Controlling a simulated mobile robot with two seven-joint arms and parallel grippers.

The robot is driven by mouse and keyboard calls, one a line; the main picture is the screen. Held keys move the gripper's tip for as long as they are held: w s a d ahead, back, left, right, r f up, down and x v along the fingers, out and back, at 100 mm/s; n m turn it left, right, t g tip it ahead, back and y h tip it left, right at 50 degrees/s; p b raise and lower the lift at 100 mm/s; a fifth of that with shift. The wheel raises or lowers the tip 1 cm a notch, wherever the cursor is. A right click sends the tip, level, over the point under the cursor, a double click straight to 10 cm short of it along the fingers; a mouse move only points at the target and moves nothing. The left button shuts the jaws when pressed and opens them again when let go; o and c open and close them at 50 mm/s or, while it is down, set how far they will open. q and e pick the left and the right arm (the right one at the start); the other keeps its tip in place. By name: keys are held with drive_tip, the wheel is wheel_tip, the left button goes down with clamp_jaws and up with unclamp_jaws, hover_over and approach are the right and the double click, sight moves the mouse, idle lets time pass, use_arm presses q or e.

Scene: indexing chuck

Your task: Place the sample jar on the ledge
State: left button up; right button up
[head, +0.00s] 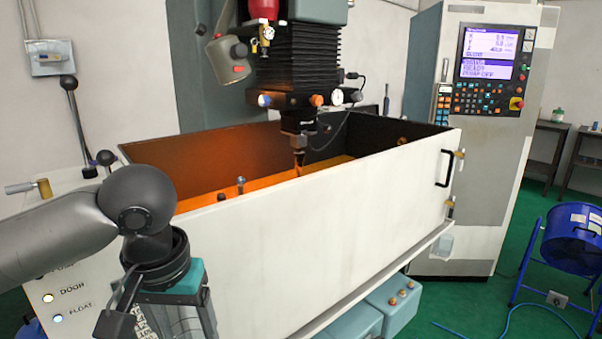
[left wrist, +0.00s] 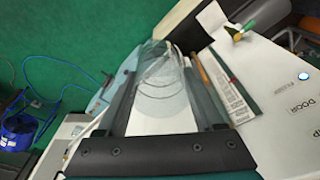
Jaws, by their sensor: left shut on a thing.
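The sample jar is a clear, see-through cylinder (left wrist: 160,100) between the two dark fingers of my left gripper (left wrist: 163,78) in the left wrist view. The fingers are shut on its sides. In the head view the gripper (head: 180,318) points down at the lower left, in front of the machine's panel, and the jar shows only faintly between the fingers. Its lower part is cut off by the frame. A narrow pale ledge (head: 385,277) runs along the foot of the white tank front, to the right of the gripper. My right gripper is not in view.
The white tank wall (head: 330,195) rises behind my left gripper. Grey-green boxes (head: 392,303) stand below the ledge. A blue fan (head: 573,238) stands on the green floor at right.

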use_arm(q)
drive_tip(key=shift+f+b, duration=1.65)
drive_tip(key=shift+f, duration=0.55)
drive_tip(key=shift+r, duration=0.1)
